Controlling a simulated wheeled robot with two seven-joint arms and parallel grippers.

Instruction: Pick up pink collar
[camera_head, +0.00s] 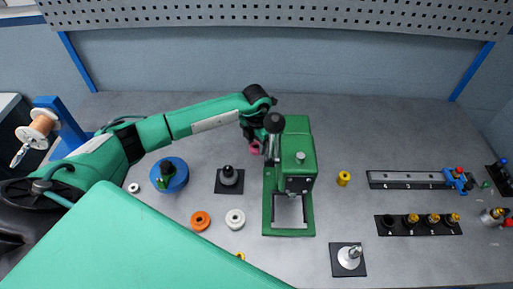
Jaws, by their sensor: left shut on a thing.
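The pink collar (254,148) is small and shows just under my left gripper (258,141), beside the left side of the green press (300,165). My left gripper is shut on the collar. The arm comes in from the left and bends down at the wrist, which hides most of the fingers. I cannot tell whether the collar touches the table. My right gripper does not show.
A grey pulley on a black base (229,179), a blue spool (169,175), an orange ring (200,221) and a white ring (235,219) lie left of the press. A yellow collar (343,178), a rail (410,180) and a black socket block (420,224) are right.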

